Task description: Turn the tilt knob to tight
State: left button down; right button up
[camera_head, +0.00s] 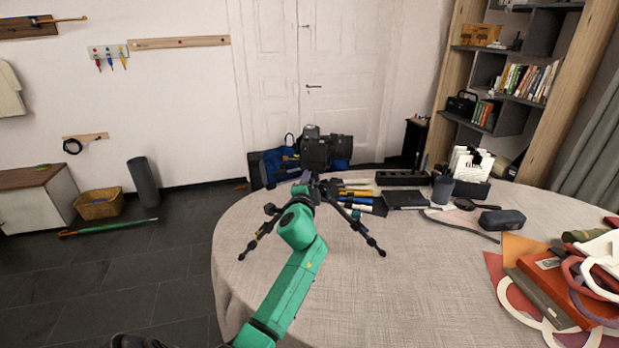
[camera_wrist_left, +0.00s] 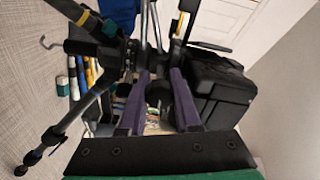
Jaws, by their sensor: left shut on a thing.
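A black camera (camera_head: 318,150) sits on top of a tripod (camera_head: 366,236) standing on the round table (camera_head: 400,290), its legs spread. My green left arm reaches up to the tripod head from the front and hides much of it in the head view. In the left wrist view, the purple fingers of my left gripper (camera_wrist_left: 160,78) point at the tripod head, with a dark round knob (camera_wrist_left: 158,94) between them. The gripper is shut on this knob. The camera body (camera_wrist_left: 220,92) is just right of the fingers. The knob's markings cannot be read. My right gripper is not in view.
Behind the tripod lie several pens and tools (camera_head: 357,193), a dark cup (camera_head: 443,188) and a dark case (camera_head: 502,219). Coloured folders and paper rings (camera_head: 555,285) cover the right side. The table's front middle is clear.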

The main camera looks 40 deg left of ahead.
pick_arm(q)
jog(key=shift+a+m, duration=0.15)
jog(key=shift+m, duration=0.45)
jog(key=c, duration=0.8)
grip_release()
jog(key=shift+c, duration=0.2)
jog(key=shift+o, duration=1.2)
jog(key=shift+a, duration=0.15)
jog(key=shift+f, duration=0.1)
